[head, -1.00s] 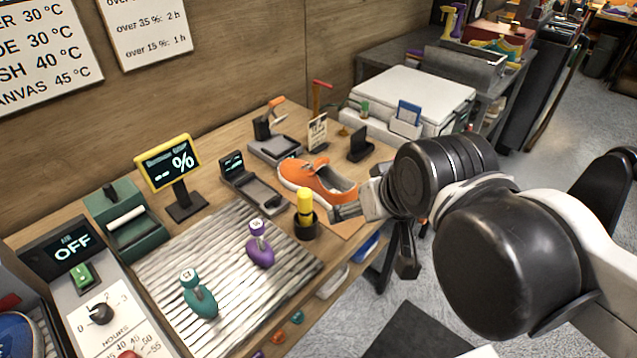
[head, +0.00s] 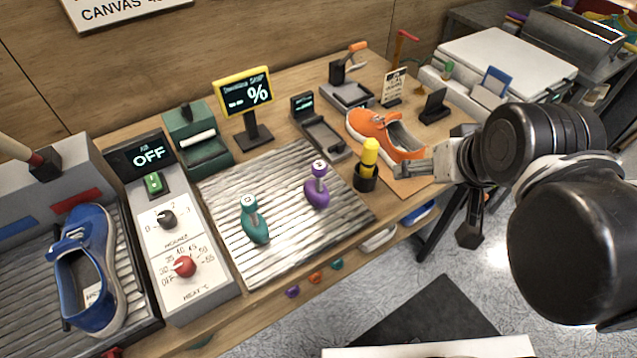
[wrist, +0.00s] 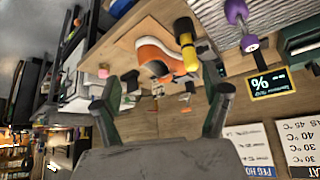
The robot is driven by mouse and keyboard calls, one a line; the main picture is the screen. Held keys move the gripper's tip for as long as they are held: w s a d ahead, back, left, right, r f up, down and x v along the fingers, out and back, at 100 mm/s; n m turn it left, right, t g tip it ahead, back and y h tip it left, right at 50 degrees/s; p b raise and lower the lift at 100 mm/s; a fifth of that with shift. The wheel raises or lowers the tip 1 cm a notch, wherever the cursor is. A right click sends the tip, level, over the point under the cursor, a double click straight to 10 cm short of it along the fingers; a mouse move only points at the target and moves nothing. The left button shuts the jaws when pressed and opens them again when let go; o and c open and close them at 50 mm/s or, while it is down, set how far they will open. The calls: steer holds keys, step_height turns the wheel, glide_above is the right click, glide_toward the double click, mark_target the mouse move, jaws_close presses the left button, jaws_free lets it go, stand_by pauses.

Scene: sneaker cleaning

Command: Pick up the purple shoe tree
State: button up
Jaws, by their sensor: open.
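The purple shoe tree (head: 317,188) stands on the ribbed grey mat (head: 292,243), its knob with a white top upward. It also shows at the top of the wrist view (wrist: 238,14). A teal shoe tree (head: 254,222) stands to its left on the same mat. My gripper (head: 405,172) is to the right of the purple shoe tree, beyond the yellow-topped holder and by the orange sneaker (head: 383,132). In the wrist view my gripper (wrist: 165,100) has its two fingers wide apart with nothing held between them.
A yellow bottle in a dark holder (head: 367,168) stands between my gripper and the purple shoe tree. Behind the mat are a yellow-framed sign (head: 243,92) and a grey device (head: 322,135). A control panel (head: 180,240) and blue sneaker (head: 88,265) are at left.

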steer(key=shift+c, duration=0.2)
stand_by(0.3)
steer(key=c, duration=1.2)
